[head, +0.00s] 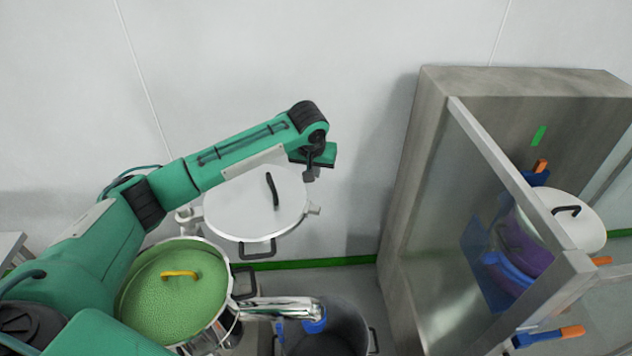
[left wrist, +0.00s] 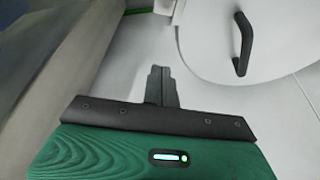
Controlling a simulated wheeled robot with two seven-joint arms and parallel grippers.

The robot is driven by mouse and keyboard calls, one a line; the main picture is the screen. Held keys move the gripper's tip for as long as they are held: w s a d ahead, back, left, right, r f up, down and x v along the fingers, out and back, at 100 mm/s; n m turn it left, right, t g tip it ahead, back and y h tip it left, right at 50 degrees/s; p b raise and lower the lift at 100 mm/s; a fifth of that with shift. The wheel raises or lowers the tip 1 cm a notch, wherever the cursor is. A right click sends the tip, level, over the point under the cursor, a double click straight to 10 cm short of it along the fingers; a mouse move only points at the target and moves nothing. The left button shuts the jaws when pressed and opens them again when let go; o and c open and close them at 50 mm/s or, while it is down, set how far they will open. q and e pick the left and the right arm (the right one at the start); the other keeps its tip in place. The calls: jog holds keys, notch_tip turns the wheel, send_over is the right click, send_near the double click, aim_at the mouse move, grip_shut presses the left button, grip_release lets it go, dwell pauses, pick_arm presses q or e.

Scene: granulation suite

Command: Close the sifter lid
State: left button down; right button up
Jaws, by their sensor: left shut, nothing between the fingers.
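The sifter lid (head: 240,215) is a round white disc with a black bar handle on its face. It stands open, raised behind the sifter (head: 228,318), a steel drum with a bright green top surface and a yellow handle. My left gripper (head: 311,175) is shut and empty, just right of the lid's upper edge. My right gripper is not in view.
A steel spout (head: 282,308) runs from the sifter to a grey bin (head: 335,340) with a blue piece at the spout's end. A grey cabinet (head: 412,170) stands at the right, holding a white-lidded purple pot (head: 525,245) and orange-handled tools. A pale wall lies behind.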

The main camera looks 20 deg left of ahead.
pick_arm(q)
jog(key=p+x, duration=0.3)
jog(key=x, duration=0.6)
jog(key=s, duration=0.1)
jog(key=s+p, duration=0.2)
jog(key=s, duration=0.1)
jog(key=shift+d+f, duration=0.1)
jog(key=shift+d, duration=0.25)
jog(key=shift+d, duration=0.1)
